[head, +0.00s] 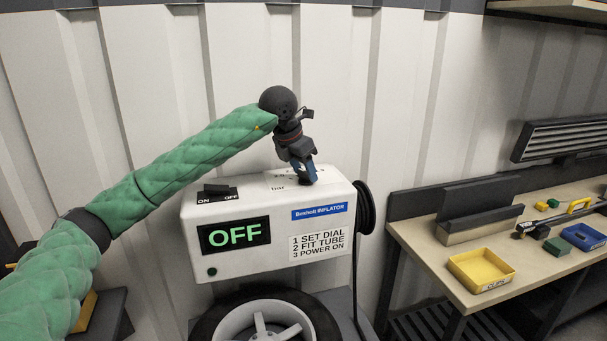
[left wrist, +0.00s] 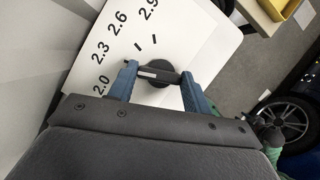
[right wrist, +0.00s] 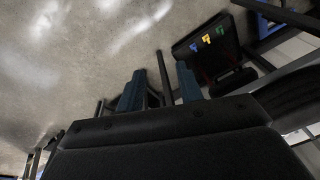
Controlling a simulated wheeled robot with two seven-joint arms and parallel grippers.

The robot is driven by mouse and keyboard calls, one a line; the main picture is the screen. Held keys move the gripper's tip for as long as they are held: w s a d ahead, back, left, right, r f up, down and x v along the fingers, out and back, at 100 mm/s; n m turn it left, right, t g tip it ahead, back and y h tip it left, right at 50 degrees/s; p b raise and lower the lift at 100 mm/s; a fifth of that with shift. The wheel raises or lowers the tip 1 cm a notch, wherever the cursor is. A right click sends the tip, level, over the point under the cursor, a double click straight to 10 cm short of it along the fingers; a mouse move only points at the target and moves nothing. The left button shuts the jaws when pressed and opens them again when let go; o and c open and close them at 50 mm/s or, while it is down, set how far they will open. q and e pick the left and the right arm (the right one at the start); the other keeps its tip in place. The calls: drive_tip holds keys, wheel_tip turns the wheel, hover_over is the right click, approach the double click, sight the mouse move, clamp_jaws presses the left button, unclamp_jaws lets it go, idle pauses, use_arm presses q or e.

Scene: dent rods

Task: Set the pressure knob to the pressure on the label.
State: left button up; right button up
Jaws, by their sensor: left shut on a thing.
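A white inflator box (head: 235,265) carries a dial on its top. In the left wrist view the dial's dark round knob (left wrist: 158,82) has a raised bar with a white mark at its left end. The printed numbers 2.0, 2.3, 2.6 and 2.9 curve to the knob's upper left. The white mark faces left, towards the lower numbers; its exact setting is unclear. My left gripper (head: 304,176) is shut on the knob's bar, one blue finger at each end. My right gripper (left wrist: 158,72) is outside the head view; its fingers (right wrist: 160,88) are apart and empty. No pressure label is readable.
The box shows a green OFF display (head: 234,235), a power switch (head: 217,191) and printed steps. A wheel (head: 262,322) is below it. A coiled black hose (head: 366,207) hangs on its right. A workbench (head: 425,246) with a yellow tray (head: 480,270) stands at right.

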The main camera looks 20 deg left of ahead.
use_arm(q)
drive_tip(key=shift+w+m+h+b, duration=0.1)
drive_tip(key=shift+m+h+b, duration=0.2)
drive_tip(key=shift+m+b, duration=0.45)
use_arm(e)
drive_tip(key=shift+w+a+f+t+y, duration=0.15)
drive_tip(key=shift+w+a+f, duration=0.1)
drive_tip(key=shift+a+f, duration=0.4)
drive_tip(key=shift+w+a+f+t+y, duration=0.2)
drive_tip(key=shift+a+f, duration=0.2)
drive_tip(key=shift+f, duration=0.35)
use_arm(q)
drive_tip(key=shift+r, duration=0.1)
drive_tip(key=o, duration=1)
use_arm(e)
drive_tip(key=shift+w, duration=0.1)
